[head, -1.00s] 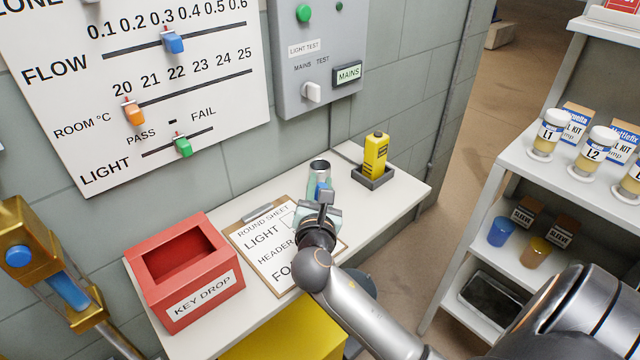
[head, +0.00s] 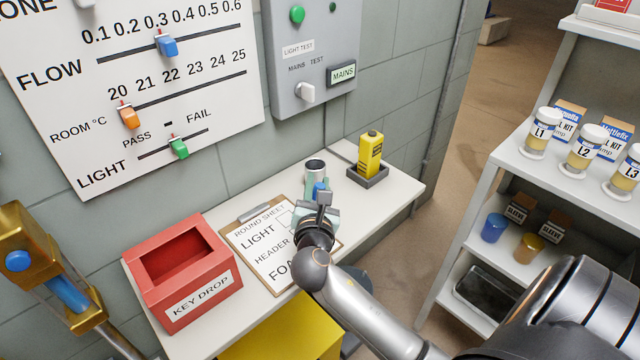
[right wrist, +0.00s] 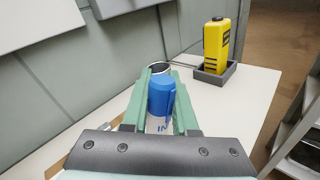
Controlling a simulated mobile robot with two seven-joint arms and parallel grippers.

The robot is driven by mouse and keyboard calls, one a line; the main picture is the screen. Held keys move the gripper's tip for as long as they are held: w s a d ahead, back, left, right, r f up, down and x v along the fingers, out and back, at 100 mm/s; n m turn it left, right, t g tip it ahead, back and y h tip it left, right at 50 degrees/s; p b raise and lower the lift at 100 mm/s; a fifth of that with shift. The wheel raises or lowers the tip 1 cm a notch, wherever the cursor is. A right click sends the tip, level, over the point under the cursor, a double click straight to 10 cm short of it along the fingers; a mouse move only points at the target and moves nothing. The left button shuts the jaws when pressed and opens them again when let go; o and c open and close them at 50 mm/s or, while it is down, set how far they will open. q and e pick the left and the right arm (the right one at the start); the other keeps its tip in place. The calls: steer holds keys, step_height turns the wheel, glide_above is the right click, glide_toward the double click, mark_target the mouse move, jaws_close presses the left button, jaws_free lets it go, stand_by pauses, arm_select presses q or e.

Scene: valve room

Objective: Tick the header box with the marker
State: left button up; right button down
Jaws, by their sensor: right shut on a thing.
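My right gripper (head: 318,203) is over the upper right part of the clipboard sheet. It is shut on a blue-topped marker (right wrist: 161,95), which shows upright between the green fingers in the right wrist view. The clipboard sheet (head: 262,258) reads ROUND SHEET, LIGHT and HEADER. A box (head: 284,218) beside LIGHT shows in part. The header box is hidden behind my gripper and wrist. My left gripper is not in view.
A red KEY DROP box (head: 185,270) stands left of the clipboard. A shelf (head: 500,155) with jars stands at the right.

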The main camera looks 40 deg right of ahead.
steer(key=shift+w+a+f, duration=0.1)
steer(key=shift+w+a, duration=0.45)
steer(key=shift+a, duration=0.15)
steer(key=shift+s+d+p, duration=0.1)
steer(key=shift+d+p, duration=0.05)
steer(key=shift+p, duration=0.15)
steer(key=shift+s+d+p, duration=0.35)
steer(key=shift+d+p, duration=0.05)
steer(key=shift+d, duration=0.15)
steer(key=shift+s+a, duration=0.15)
steer(key=shift+a, duration=0.05)
steer(key=shift+s+a+p, duration=0.1)
steer(key=shift+a+p, duration=0.2)
steer(key=shift+p, duration=0.05)
